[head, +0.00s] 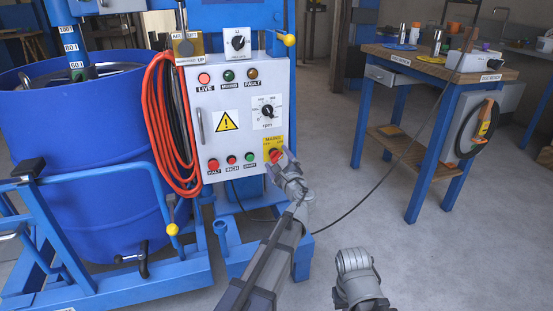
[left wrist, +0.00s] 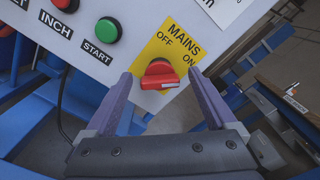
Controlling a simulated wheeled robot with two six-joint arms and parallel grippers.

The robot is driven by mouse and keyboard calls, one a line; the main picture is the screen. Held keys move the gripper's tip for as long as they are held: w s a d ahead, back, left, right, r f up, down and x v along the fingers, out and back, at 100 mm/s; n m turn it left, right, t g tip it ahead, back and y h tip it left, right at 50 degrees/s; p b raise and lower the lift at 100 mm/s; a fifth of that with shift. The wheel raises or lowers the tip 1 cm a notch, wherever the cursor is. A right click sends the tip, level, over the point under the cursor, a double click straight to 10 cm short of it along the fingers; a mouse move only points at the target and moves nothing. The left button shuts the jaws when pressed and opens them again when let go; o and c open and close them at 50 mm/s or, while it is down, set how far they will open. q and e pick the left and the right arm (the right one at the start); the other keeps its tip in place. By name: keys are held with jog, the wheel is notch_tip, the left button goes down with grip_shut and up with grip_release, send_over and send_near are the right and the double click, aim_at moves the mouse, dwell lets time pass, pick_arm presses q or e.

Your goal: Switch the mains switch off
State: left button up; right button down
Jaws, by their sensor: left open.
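The mains switch (head: 274,155) is a red rotary knob on a yellow plate at the lower right of the grey control panel (head: 237,110). In the left wrist view the knob (left wrist: 160,75) sits below the words MAINS, OFF and ON. Its red bar lies roughly level in that picture, its right end below the word ON. My left gripper (head: 282,166) is open in front of the switch. In the left wrist view its fingers (left wrist: 160,80) stand left and right of the knob, with gaps on both sides. The head view partly hides the fingertips and knob.
The panel also carries the green start button (left wrist: 107,30), other buttons and lamps, and a speed dial (head: 267,111). An orange cable coil (head: 157,125) hangs left. A blue drum (head: 80,150) stands farther left. A workbench (head: 430,75) stands right, with open floor between.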

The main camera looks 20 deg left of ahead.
pick_arm(q)
jog(key=shift+w+a, duration=0.35)
jog(key=shift+w, duration=0.2)
jog(key=c, duration=1.4)
